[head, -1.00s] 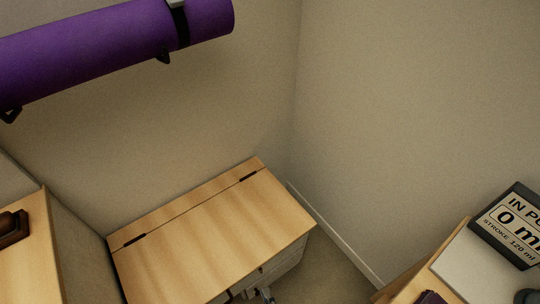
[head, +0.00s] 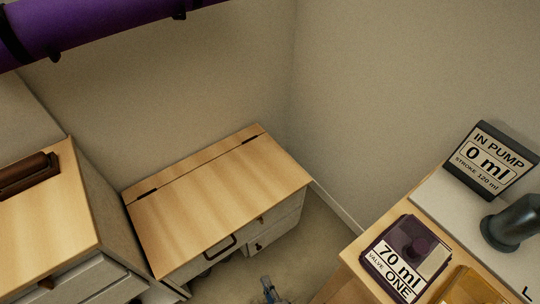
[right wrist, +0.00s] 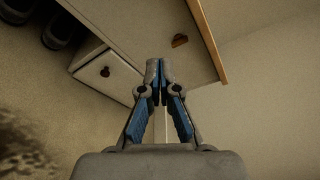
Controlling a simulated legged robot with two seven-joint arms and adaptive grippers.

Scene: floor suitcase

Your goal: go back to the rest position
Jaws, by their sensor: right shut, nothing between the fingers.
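My right gripper (head: 269,291) shows at the bottom edge of the head view, low over the floor in front of the wooden-topped cabinet. In the right wrist view the right gripper (right wrist: 159,70) has its blue-padded fingers shut with nothing between them. The white cabinet front (right wrist: 140,30) with a wooden knob lies beyond the fingertips, apart from them as far as I can tell. My left gripper is not in view.
The wooden-lidded cabinet (head: 220,195) stands in the corner, its lid down. A drawer unit (head: 85,230) is at left. At right a table holds a sign (head: 490,160) reading 0 ml and a dark box (head: 405,260) reading 70 ml. Dark shoes (right wrist: 60,30) lie nearby.

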